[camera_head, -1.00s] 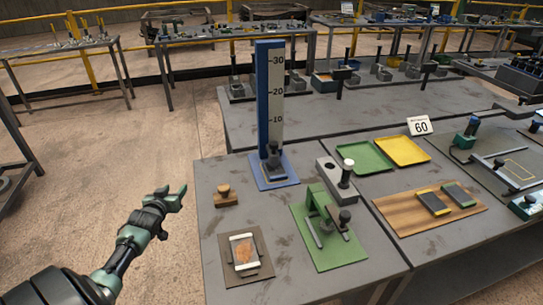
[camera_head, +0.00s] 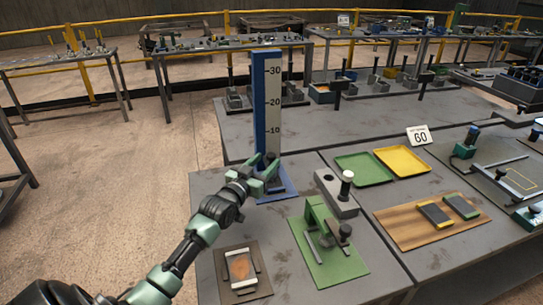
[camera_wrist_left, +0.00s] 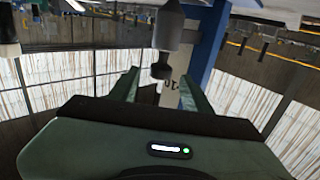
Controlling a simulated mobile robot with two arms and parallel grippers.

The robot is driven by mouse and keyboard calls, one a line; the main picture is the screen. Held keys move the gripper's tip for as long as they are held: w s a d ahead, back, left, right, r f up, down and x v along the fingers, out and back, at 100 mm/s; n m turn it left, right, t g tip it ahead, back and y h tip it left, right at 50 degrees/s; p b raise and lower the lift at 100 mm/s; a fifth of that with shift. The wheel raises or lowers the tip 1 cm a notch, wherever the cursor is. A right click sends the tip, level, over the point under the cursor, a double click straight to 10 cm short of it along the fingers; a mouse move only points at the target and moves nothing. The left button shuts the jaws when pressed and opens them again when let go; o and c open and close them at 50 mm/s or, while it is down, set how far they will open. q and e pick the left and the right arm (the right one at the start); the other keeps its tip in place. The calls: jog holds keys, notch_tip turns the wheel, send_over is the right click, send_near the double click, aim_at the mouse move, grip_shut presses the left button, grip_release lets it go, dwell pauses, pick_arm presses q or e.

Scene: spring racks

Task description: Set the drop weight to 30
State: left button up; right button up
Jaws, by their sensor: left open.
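The drop-weight stand is a tall blue post with a white scale (camera_head: 274,95) marked 10, 20 and 30, on a blue base (camera_head: 291,190). The dark drop weight (camera_head: 273,183) sits low, below the 10 mark, partly hidden by my left gripper (camera_head: 266,166). My left gripper is open at the weight. In the left wrist view, which looks upside down, the grey weight (camera_wrist_left: 175,28) and its narrower knob (camera_wrist_left: 160,70) show between the open fingers (camera_wrist_left: 160,88). I cannot tell whether the fingers touch it. My right gripper is not in view.
Right of the stand are a grey block with a white-topped knob (camera_head: 345,199), a green fixture (camera_head: 327,264), green (camera_head: 364,170) and yellow (camera_head: 402,161) trays and a card reading 60 (camera_head: 419,136). A brown plate (camera_head: 242,274) lies in front.

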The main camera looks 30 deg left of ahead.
aim_at(269, 159)
pick_arm(q)
jog(key=shift+w+a, duration=0.2)
jog(key=shift+w, duration=1.9)
grip_shut()
jog(key=shift+f, duration=0.1)
